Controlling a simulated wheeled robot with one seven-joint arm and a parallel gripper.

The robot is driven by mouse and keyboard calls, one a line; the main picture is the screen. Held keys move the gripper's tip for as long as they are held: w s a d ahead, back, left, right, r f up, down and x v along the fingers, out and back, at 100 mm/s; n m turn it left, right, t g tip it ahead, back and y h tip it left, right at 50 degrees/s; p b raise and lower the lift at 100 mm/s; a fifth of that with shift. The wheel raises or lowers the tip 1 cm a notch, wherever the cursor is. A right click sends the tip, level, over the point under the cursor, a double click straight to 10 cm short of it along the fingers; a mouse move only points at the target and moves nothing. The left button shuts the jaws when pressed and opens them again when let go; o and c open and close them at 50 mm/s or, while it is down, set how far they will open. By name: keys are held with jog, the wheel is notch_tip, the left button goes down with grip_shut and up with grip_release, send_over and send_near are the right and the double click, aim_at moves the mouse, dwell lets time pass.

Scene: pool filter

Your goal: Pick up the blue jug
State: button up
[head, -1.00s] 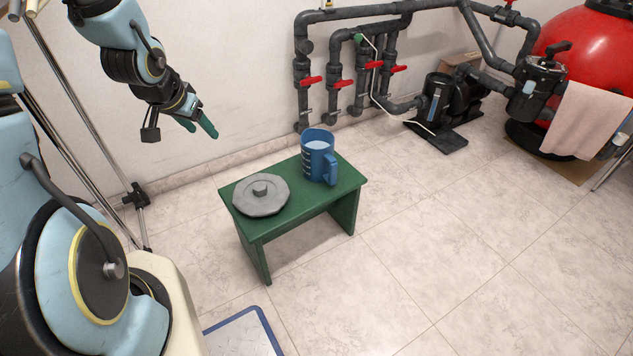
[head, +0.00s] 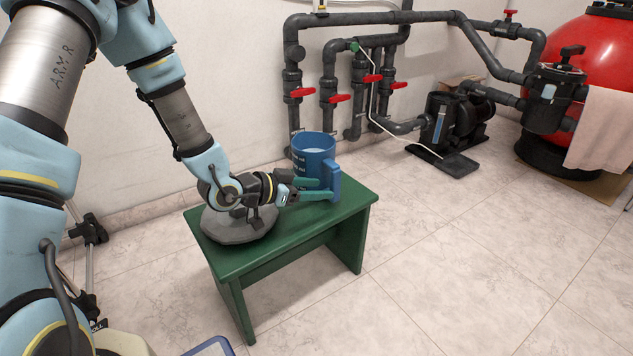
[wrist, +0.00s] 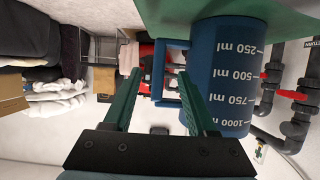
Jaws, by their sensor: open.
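The blue jug (head: 314,150) stands upright on the green stool, its handle (head: 334,184) turned toward the front right. In the wrist view the jug (wrist: 225,70) looks upside down, with white millilitre marks, and its handle (wrist: 158,72) shows to its left. My gripper (head: 326,189) is open and level, low at the jug's front, its green fingers reaching toward the handle. In the wrist view the gripper (wrist: 164,85) has one finger left of the handle and one in front of the jug's edge. I cannot tell whether the fingers touch it.
A grey round lid (head: 238,228) lies on the green stool (head: 300,232), under my wrist. Grey pipes with red valves (head: 330,98) run along the wall behind. A black pump (head: 452,130) and red tank (head: 575,60) stand right. The floor at right is clear.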

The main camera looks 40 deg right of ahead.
aim_at(339, 188)
jog(key=b+x, duration=0.3)
jog(key=x, duration=0.6)
jog(key=shift+r, duration=0.15)
grip_shut()
dwell(1.1)
jog(key=shift+d+r, duration=0.1)
